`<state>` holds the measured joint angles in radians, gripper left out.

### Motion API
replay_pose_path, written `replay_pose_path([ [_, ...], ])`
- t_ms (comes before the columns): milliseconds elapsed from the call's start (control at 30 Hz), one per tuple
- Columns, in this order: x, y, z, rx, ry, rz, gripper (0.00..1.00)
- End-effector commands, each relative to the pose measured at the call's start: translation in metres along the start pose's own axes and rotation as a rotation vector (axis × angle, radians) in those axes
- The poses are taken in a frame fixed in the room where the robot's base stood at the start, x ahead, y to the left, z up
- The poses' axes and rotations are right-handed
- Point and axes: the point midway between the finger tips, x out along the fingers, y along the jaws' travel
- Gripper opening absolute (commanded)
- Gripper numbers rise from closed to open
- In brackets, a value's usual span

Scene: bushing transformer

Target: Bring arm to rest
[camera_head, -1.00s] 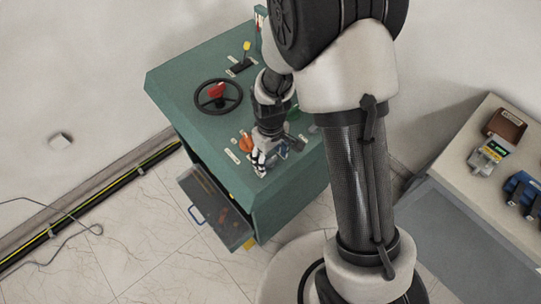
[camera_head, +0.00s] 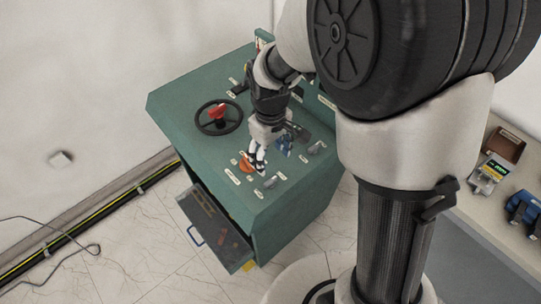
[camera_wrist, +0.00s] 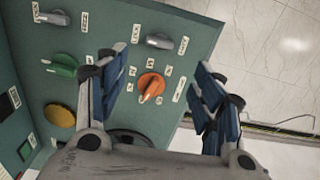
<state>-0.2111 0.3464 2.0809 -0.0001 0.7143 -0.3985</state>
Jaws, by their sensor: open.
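My gripper (camera_head: 257,160) is above the top of the green control console (camera_head: 185,105), near its front edge. In the wrist view my gripper (camera_wrist: 165,95) is open, with its blue-padded fingers on either side and nothing between them but the panel behind. An orange knob (camera_wrist: 151,86) shows between the fingers; in the head view the orange knob (camera_head: 245,162) lies just left of the fingertips. My arm rises from the right and reaches over the console. I cannot tell how far the fingertips are above the panel.
A black handwheel with a red centre (camera_head: 217,113) stands on the console. An open drawer (camera_head: 208,222) juts from its front. A green knob (camera_wrist: 62,65) and grey knobs (camera_wrist: 159,41) sit nearby. A side table (camera_head: 495,215) holds a meter (camera_head: 490,174) at right. A cable lies along the left wall.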

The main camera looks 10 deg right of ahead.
Motion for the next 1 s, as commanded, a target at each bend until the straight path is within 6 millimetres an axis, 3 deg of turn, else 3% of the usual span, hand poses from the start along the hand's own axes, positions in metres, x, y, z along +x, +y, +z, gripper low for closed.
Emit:
replay_pose_path([
  [367,-0.002,0.000,0.001,0.004,0.003,0.001,0.62],
  [500,-0.023,0.003,0.012,0.049,0.036,0.015,0.62],
  [667,-0.070,0.004,0.047,0.170,0.116,0.046,0.62],
  [800,-0.102,-0.001,0.088,0.292,0.192,0.072,0.62],
  [1000,-0.127,-0.015,0.146,0.457,0.300,0.104,0.62],
])
